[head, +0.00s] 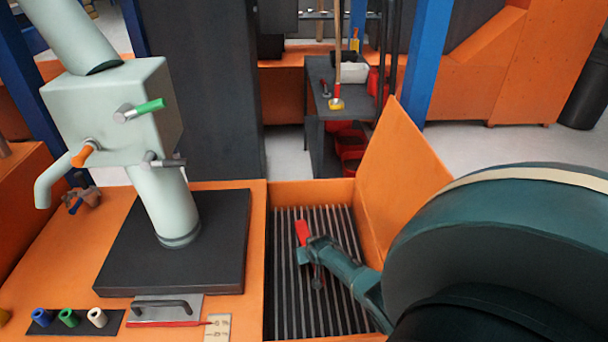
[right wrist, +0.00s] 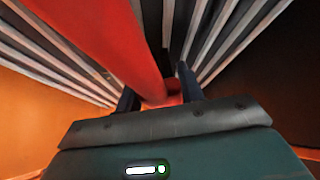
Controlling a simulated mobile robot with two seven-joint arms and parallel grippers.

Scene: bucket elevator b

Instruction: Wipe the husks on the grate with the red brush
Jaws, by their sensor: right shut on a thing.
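The red brush (head: 302,232) is over the grate in the head view. Its red handle (right wrist: 110,45) fills the upper left of the right wrist view and runs between the fingers. My right gripper (head: 308,258) is shut on the brush, and its two dark fingers (right wrist: 158,90) lie on either side of the red part. The grate (head: 285,290) has parallel grey bars inside an orange box. I cannot make out husks on it, and my arm hides part of its right side. I cannot tell whether the brush touches the bars. My left gripper is not in view.
An orange panel (head: 405,185) stands tilted at the box's right edge. Left of the box, a pale pipe housing (head: 110,110) with coloured handles stands on a dark plate (head: 215,255). A handled metal plate (head: 165,308) and coloured sockets (head: 68,317) lie in front.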

